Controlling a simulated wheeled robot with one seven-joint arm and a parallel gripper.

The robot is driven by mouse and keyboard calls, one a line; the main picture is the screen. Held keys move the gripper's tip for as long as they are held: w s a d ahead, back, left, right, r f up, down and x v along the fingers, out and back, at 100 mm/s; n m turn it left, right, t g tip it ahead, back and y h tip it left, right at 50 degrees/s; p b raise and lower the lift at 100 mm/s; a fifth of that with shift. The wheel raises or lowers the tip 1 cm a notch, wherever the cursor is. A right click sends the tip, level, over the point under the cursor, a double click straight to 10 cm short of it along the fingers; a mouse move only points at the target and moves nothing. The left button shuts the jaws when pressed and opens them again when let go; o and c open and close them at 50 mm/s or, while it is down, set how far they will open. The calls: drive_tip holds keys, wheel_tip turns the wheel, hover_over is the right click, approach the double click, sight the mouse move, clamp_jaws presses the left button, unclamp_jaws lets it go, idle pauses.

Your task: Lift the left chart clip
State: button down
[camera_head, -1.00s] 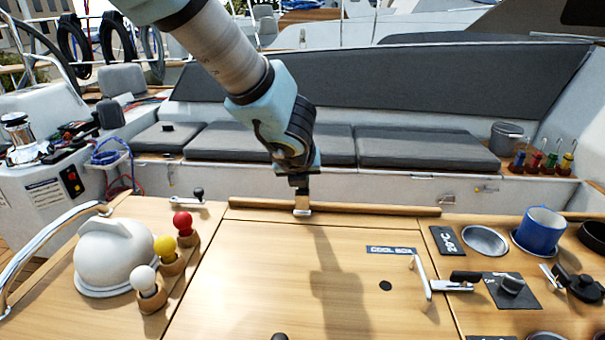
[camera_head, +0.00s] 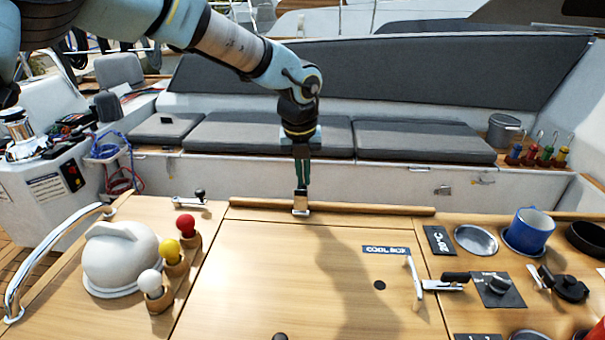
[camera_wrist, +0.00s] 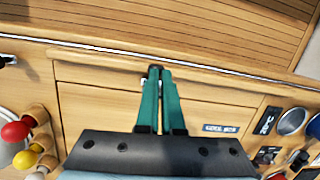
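The left chart clip (camera_head: 301,207) is a small metal clip with a dark upright lever, on the wooden rail at the far edge of the table. Its pale metal also shows in the wrist view (camera_wrist: 145,81), partly hidden by the fingers. My gripper (camera_head: 302,186) comes down from above, right over the clip. In the wrist view, its two green fingers (camera_wrist: 157,70) are close together, with a dark piece, apparently the lever, between their tips. The clip's metal base sits on the rail.
Left of the table panel stand red (camera_head: 185,225), yellow (camera_head: 169,250) and white (camera_head: 150,284) knobs beside a white dome (camera_head: 120,255). A blue mug (camera_head: 528,230) and metal latches (camera_head: 440,285) are on the right.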

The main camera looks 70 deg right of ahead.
sight(301, 192)
drive_tip(key=shift+w+d+f, duration=0.25)
drive_tip(key=shift+w+f, duration=0.25)
drive_tip(key=shift+f, duration=0.1)
drive_tip(key=shift+r, duration=0.35)
wheel_tip(301, 192, up, 11)
drive_tip(key=s+a+b, duration=0.1)
drive_tip(key=a+b, duration=0.1)
drive_tip(key=b, duration=0.1)
drive_tip(key=shift+a, duration=0.15)
drive_tip(key=shift+s, duration=0.1)
